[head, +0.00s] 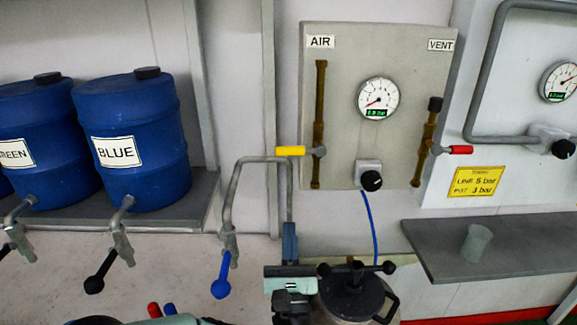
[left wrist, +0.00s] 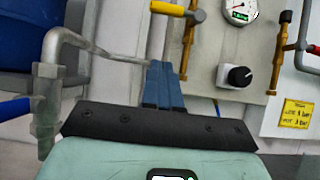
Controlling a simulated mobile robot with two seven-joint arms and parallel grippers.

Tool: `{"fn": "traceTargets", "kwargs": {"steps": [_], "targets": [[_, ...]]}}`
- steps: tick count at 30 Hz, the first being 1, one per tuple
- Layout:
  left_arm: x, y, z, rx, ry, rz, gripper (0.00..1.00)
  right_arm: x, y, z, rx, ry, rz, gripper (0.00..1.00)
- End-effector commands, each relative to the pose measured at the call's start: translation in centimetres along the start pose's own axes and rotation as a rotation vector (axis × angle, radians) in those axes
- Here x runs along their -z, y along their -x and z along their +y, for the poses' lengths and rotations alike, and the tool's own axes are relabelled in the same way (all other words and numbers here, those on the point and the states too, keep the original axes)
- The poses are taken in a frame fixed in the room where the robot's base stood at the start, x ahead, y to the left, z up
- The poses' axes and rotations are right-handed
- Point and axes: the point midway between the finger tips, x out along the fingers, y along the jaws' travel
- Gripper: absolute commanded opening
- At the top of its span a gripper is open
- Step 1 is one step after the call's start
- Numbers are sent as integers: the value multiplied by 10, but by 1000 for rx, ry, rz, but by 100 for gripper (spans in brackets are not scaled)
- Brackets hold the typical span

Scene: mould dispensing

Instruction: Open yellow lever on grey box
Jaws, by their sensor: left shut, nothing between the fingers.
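The grey box (head: 344,95) is a wall panel marked AIR and VENT, with a round gauge (head: 378,99) and a black knob (head: 370,178). Its yellow lever (head: 291,151) lies level, pointing left from the brass AIR pipe (head: 319,110). The lever also shows at the top of the left wrist view (left wrist: 167,9). My left gripper (head: 289,232) is shut and empty, below the lever and apart from it. Its blue fingers (left wrist: 160,82) point up toward the panel. My right gripper is not visible.
A bent grey pipe (head: 233,190) with a blue-handled tap (head: 222,275) stands just left of my gripper. A black-lidded pot (head: 352,290) is at lower right. A red lever (head: 460,150) is on the VENT side. A shelf (head: 480,252) holds a cup (head: 476,243). Blue drums (head: 130,120) stand left.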

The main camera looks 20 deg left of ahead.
Motion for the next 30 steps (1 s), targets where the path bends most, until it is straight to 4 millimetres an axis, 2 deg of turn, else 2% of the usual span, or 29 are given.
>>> {"fn": "traceTargets", "kwargs": {"steps": [7, 11, 14, 26, 30], "targets": [[1, 0, 0, 1, -1, 1, 0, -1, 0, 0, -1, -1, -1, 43], [0, -8, 0, 0, -2, 1, 0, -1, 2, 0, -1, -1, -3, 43], [-1, -21, 0, -1, -2, 0, 0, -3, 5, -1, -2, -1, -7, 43], [-1, -105, 0, -1, -2, 0, 0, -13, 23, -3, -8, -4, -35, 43], [-18, -119, 0, 0, 0, 0, 0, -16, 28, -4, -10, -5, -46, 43]]}}
